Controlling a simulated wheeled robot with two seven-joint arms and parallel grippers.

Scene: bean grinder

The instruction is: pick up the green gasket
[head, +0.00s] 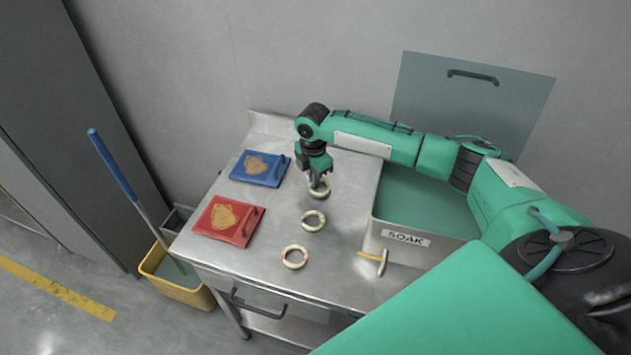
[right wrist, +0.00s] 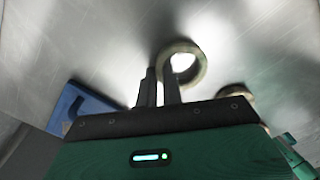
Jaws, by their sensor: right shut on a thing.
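Three cream ring-shaped gaskets lie in a row on the steel table. The far gasket (head: 320,197) is at my right gripper (head: 318,183); the middle gasket (head: 313,228) and the near gasket (head: 295,265) lie apart from it. The near one has reddish marks; I cannot make out clear green on any. In the right wrist view, my right gripper (right wrist: 160,72) is shut on the left side of the far gasket (right wrist: 202,70), with one finger at its hole. Whether it is clear of the table I cannot tell. My left gripper is not in view.
A blue board (head: 261,168) and a red board (head: 229,220) lie left of the gaskets. A sink (head: 405,239) labelled SOAK is on the right, with a small yellow-handled tool (head: 371,257) at its edge. A yellow bucket (head: 178,283) stands on the floor.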

